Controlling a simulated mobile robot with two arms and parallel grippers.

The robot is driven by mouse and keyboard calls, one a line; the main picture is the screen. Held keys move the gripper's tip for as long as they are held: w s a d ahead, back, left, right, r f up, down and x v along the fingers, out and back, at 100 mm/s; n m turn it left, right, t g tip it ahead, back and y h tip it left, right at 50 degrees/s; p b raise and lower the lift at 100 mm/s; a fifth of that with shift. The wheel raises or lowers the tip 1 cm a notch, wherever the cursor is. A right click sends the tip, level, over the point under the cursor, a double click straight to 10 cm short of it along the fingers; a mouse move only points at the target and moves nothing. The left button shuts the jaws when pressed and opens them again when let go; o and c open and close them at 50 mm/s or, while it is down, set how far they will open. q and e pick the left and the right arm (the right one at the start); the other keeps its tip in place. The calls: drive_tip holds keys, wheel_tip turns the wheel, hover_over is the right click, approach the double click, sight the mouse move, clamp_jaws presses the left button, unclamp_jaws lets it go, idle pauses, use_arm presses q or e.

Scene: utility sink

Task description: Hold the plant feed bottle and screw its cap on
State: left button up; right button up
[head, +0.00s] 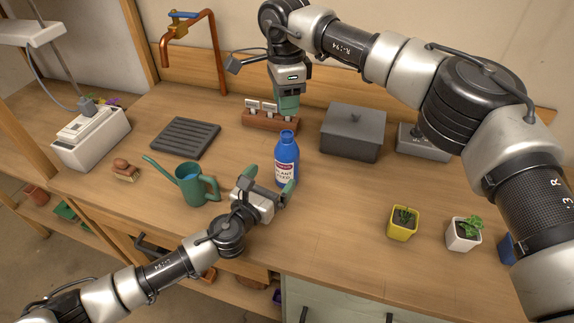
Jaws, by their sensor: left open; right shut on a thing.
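The blue plant feed bottle (286,160) stands upright on the wooden worktop, its white and red label facing me. My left gripper (270,185) is open low at the bottle, with one green finger at its left and the other at its front right. I cannot tell whether either finger touches it. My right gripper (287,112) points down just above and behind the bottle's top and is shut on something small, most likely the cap. The fingers hide the cap, so its tilt and its gap to the bottle's neck cannot be told.
A green watering can (194,186) and a brush (124,171) are left of the bottle. A brown block with white labels (270,119) and a grey lidded box (352,132) stand behind. Potted plants in yellow (402,225) and white (463,235) pots are right. The worktop between is clear.

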sight(281, 166)
use_arm(q)
drive_tip(key=x, duration=0.8)
drive_tip(key=shift+w, duration=0.1)
drive_tip(key=shift+c, duration=0.4)
drive_tip(key=c, duration=1.3)
use_arm(e)
drive_tip(key=shift+f, duration=2.45)
drive_tip(key=shift+f, duration=0.1)
drive_tip(key=shift+f, duration=0.8)
drive_tip(key=shift+f, duration=0.6)
